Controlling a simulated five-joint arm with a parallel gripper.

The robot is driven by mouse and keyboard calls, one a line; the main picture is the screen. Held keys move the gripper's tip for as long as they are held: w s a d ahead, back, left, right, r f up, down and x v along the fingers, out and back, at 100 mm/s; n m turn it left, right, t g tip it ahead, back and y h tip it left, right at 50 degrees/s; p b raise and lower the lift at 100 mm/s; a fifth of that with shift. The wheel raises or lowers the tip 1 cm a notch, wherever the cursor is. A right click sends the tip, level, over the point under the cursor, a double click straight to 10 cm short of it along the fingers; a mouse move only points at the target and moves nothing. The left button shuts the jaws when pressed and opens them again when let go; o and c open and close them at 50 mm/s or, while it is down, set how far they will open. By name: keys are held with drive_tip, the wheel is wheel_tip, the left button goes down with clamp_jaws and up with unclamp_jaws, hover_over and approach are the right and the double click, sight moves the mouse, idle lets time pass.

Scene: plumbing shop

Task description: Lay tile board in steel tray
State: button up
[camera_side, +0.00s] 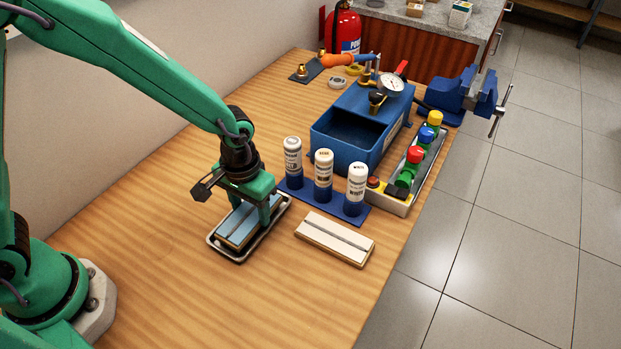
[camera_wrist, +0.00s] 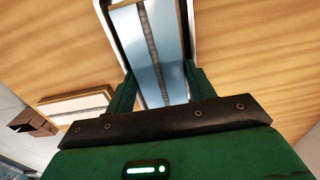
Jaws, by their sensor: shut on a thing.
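The tile board (camera_side: 234,229) is a light blue slab with a dark lengthwise seam and a brown edge. It is within the outline of the shallow steel tray (camera_side: 240,260), low and lined up with its long sides. I cannot tell whether it touches the tray floor. My gripper (camera_side: 245,213) points down over the tray and is shut on the board, one finger on each long side. In the wrist view the board (camera_wrist: 148,45) runs between the two green fingers, and a strip of the tray (camera_wrist: 184,15) shows beside it.
A cream board (camera_side: 335,239) with a seam lies right of the tray. Three white and blue tubes (camera_side: 323,176) stand on a blue base close behind. A blue bin (camera_side: 343,140), a button box (camera_side: 400,190) and a vise (camera_side: 470,95) are further back. The wooden bench (camera_side: 300,310) is clear in front.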

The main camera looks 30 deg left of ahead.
drive_tip(key=o, duration=1.2)
drive_tip(key=shift+r, duration=3.95)
